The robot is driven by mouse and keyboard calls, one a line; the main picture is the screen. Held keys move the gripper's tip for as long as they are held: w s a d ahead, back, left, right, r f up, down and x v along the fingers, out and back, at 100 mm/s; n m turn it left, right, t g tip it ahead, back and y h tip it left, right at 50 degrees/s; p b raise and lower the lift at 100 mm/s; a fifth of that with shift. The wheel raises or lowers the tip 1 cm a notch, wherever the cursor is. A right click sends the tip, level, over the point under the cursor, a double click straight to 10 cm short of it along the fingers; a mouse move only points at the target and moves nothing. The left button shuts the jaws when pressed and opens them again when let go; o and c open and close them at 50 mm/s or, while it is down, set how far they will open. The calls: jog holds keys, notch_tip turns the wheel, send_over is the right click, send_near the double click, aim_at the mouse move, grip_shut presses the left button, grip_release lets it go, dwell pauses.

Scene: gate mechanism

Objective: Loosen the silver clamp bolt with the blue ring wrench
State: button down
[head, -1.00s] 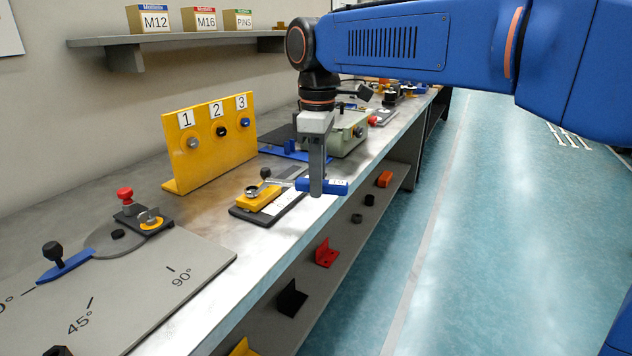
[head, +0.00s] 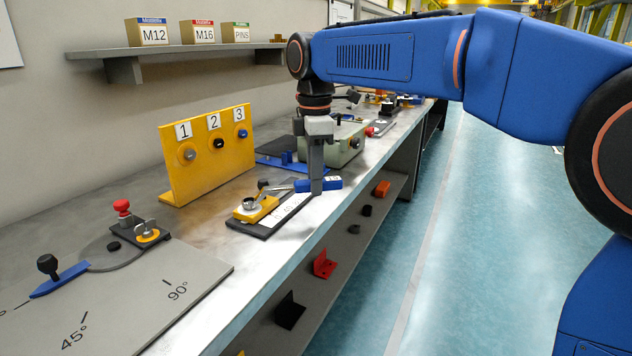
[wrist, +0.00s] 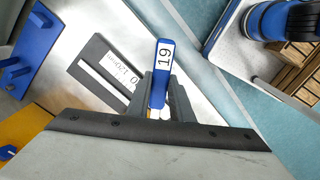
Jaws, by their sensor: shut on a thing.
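The blue wrench (head: 331,183), marked 19 on its handle, lies roughly level over the bench. My gripper (head: 316,190) points down and is shut on the handle. In the wrist view the handle (wrist: 163,75) stands between the fingers of my gripper (wrist: 159,105). A silver shaft runs left from the handle toward the yellow clamp block (head: 262,212). The silver clamp bolt (head: 250,203) shows on top of this block. The wrench's ring end is small here, and I cannot tell whether it sits around the bolt.
The clamp stands on a dark base plate (head: 246,229) with a white scale strip. A black knob (head: 263,184) rises beside the shaft. The yellow numbered panel (head: 207,155) stands behind, and a grey-green box (head: 345,145) beyond. The bench front edge is close, with floor beyond.

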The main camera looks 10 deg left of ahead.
jog(key=shift+w+a+n, duration=0.2)
jog(key=shift+w+n, duration=0.1)
jog(key=shift+r, duration=3.15)
jog(key=shift+d, duration=0.1)
